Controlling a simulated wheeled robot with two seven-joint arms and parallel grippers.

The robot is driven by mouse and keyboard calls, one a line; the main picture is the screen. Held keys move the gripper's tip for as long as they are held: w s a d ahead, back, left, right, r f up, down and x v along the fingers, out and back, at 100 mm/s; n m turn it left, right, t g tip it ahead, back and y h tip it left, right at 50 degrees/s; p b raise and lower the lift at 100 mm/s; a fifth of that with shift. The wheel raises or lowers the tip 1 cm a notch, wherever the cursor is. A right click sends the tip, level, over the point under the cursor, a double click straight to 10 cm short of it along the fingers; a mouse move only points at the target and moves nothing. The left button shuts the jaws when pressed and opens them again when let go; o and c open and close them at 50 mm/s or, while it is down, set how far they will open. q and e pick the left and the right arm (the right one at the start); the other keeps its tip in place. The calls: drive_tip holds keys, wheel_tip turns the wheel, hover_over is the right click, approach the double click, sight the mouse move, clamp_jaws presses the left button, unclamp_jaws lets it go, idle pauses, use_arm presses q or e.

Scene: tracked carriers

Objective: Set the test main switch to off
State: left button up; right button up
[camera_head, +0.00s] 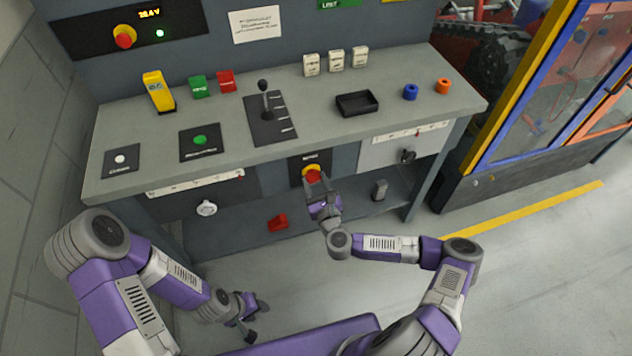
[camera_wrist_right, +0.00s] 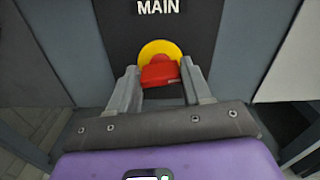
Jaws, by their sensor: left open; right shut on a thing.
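The main switch is a red knob on a yellow disc on a dark panel on the front of the bench; it shows in the head view (camera_head: 312,172) and in the right wrist view (camera_wrist_right: 160,70), under the word MAIN. My right gripper (camera_head: 318,186) is at the switch, and in the right wrist view its fingers (camera_wrist_right: 162,80) stand on either side of the red knob, shut on it. The knob's handle lies roughly level in the wrist view. My left gripper (camera_head: 250,312) is open and empty, low over the floor, away from the bench.
The bench top (camera_head: 215,125) carries a lever (camera_head: 264,98), a green button (camera_head: 200,140), a black tray (camera_head: 357,103) and several small blocks. A white dial (camera_head: 206,208) and a dark knob (camera_head: 407,156) are on the front. A red block (camera_head: 278,222) lies on the lower shelf.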

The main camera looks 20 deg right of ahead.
drive_tip(key=n+p, duration=0.1)
drive_tip(key=n, duration=0.3)
drive_tip(key=shift+a+n, duration=0.1)
drive_tip(key=shift+n, duration=0.2)
drive_tip(key=n+p, duration=0.1)
drive_tip(key=n, duration=0.2)
drive_tip(key=shift+n+p, duration=0.35)
drive_tip(key=shift+n, duration=0.05)
drive_tip(key=n+p, duration=0.1)
drive_tip(key=n, duration=0.3)
drive_tip(key=shift+a+f, duration=0.1)
drive_tip(key=shift+f, duration=0.05)
drive_tip(key=shift+f+n+p, duration=0.1)
drive_tip(key=shift+n+p, duration=0.35)
drive_tip(key=shift+n, duration=1.35)
drive_tip(key=o, duration=1.1)
drive_tip(key=shift+c, duration=0.2)
drive_tip(key=shift+s, duration=0.1)
